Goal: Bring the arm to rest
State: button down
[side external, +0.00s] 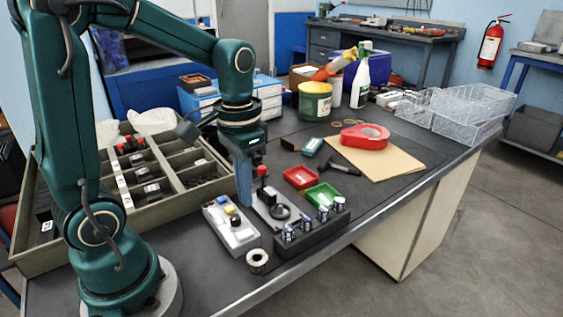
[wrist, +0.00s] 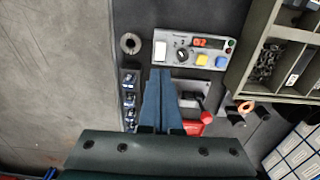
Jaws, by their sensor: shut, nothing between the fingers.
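My gripper (side external: 244,201) points straight down over the bench, close behind the grey control box. In the wrist view its two blue fingers (wrist: 160,72) are together with nothing between them. The control box (side external: 236,236) has a lit red display and coloured buttons; it also shows at the top of the wrist view (wrist: 170,61). A grey stand with a red-topped post (side external: 263,172) is just right of my fingers. A black block (side external: 290,250) holds several metal-topped pieces in front of it. Whether the fingertips touch anything is unclear.
A compartment tray (side external: 178,208) fills the bench's left side. A metal ring (side external: 257,261) lies near the front edge.

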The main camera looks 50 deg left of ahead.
jog(key=s+d+r+t, duration=0.4)
jog(key=s+d+t, duration=0.1)
jog(key=s, duration=0.1)
jog(key=shift+r+t, duration=0.3)
jog(key=shift+r, duration=0.1)
